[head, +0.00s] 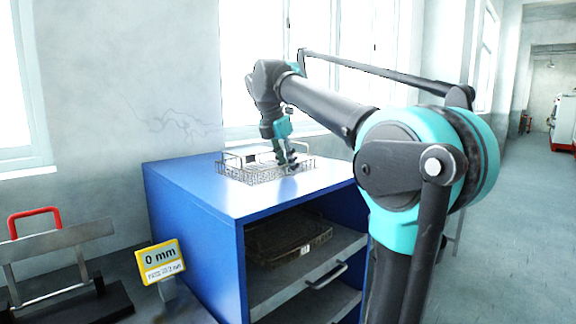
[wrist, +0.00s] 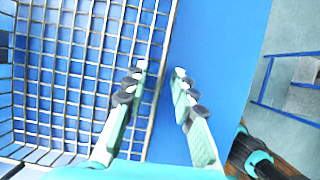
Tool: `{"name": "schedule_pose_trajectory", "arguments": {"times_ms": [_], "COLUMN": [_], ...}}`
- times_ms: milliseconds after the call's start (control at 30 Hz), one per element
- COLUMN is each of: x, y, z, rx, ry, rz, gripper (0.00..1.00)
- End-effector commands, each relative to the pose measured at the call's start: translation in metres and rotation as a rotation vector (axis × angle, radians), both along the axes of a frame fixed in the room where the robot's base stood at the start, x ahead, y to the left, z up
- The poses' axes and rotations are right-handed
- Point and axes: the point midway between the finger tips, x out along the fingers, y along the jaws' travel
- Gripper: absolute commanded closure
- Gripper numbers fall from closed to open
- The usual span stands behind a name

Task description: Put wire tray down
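The wire tray (head: 240,172) is a metal mesh basket with raised handles, and it sits on top of the blue cabinet (head: 195,185). In the wrist view its mesh (wrist: 75,75) fills the left side, over a blue surface. My gripper (head: 290,165) is low at the tray's right part in the head view. In the wrist view my gripper (wrist: 160,70) has its two fingers apart, with the tray's edge running between them. The left finger overlaps the mesh and the right finger is over bare blue. I see no finger pressed on the wire.
A darker tray (head: 285,242) lies on a shelf inside the cabinet, above a drawer with a handle (head: 327,276). A yellow "0 mm" sign (head: 160,262) and a red-handled fixture (head: 35,212) stand at the left. Open floor (head: 515,230) lies at the right.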

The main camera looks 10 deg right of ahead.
Motion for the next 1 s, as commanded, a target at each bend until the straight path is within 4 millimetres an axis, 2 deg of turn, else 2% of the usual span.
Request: {"name": "schedule_pose_trajectory", "arguments": {"times_ms": [233, 367, 800, 1000], "x": [0.0, -0.003, -0.022, -0.026], "y": [0.0, 0.004, 0.03, 0.036], "z": [0.002, 0.013, 0.091, 0.11], "rx": [0.0, 0.0, 0.0, 0.0], "ry": [0.0, 0.0, 0.001, 0.0], "rz": [0.0, 0.001, 0.002, 0.001], "gripper": [0.74, 0.74, 0.74, 0.74]}}
